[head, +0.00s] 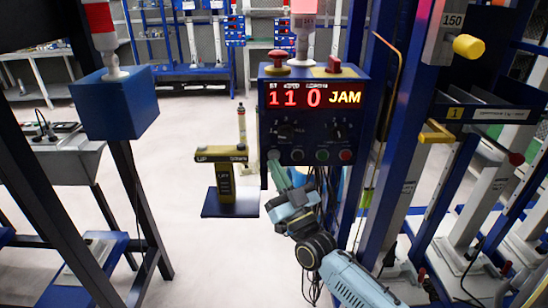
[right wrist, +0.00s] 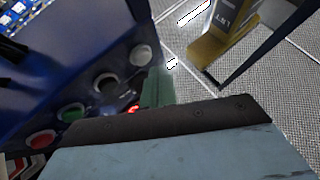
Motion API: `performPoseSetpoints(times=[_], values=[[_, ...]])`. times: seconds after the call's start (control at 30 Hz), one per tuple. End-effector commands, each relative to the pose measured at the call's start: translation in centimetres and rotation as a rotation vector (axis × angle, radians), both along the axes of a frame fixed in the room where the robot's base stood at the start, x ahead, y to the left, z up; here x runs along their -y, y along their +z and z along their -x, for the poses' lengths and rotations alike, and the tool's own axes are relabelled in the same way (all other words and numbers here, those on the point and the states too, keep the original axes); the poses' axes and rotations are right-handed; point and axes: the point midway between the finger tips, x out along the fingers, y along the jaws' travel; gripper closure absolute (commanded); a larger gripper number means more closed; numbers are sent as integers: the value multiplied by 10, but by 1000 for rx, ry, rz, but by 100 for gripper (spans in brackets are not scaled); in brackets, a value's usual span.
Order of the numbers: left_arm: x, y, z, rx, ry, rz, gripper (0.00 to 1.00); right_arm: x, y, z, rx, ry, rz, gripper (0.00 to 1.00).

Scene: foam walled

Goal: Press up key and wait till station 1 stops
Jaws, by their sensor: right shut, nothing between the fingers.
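The blue control box (head: 312,120) has a lit display (head: 312,96) reading "1 10 JAM". Below it are two dark knobs and a row of round buttons, with labels too small to read. My right gripper (head: 274,160) is shut and empty, its greenish fingertips at the left end of that row. In the right wrist view the fingertips (right wrist: 158,86) are close beside the pale end button (right wrist: 140,55); I cannot tell if they touch it. The black button (right wrist: 107,83), green button (right wrist: 72,113) and red button (right wrist: 40,140) are clear. My left gripper is out of view.
A yellow-and-black post (head: 223,180) with "UP" on its top bar stands left of the box. A blue box (head: 115,104) on a dark frame is farther left. Blue uprights and a yellow knob (head: 468,47) crowd the right. Open pale floor lies between.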

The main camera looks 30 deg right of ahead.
Motion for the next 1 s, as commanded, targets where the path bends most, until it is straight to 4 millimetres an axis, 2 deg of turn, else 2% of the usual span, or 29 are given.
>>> performPoseSetpoints(times=[1.0], values=[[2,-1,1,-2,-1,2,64,5,0,-7,0,0,0,100]])
